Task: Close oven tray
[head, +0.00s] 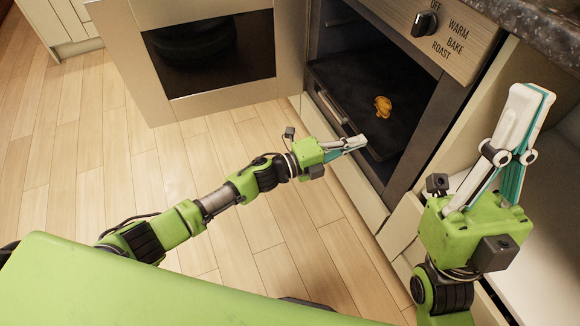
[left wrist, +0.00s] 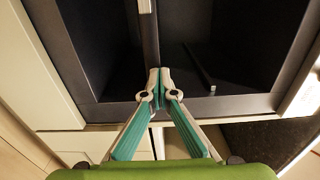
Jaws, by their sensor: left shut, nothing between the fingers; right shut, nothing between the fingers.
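The oven (head: 458,50) stands open, with its windowed door (head: 290,50) swung out to the left. Inside is a dark oven tray (head: 345,85) with a small orange-yellow item (head: 382,106) on it. A light bar (head: 328,108) runs along the tray's front edge. My left gripper (head: 362,142) is shut and empty at the oven opening, near the near end of that bar; contact is unclear. In the left wrist view its shut fingertips (left wrist: 158,76) point into the dark oven interior. My right gripper (head: 532,92) is shut and empty, pointing up, right of the oven.
A control panel with a knob (head: 424,24) is above the oven opening. A dark countertop (head: 540,25) is at the upper right. An open drawer or cabinet (head: 545,260) lies beneath my right arm. The wooden floor (head: 80,160) left of the oven is clear.

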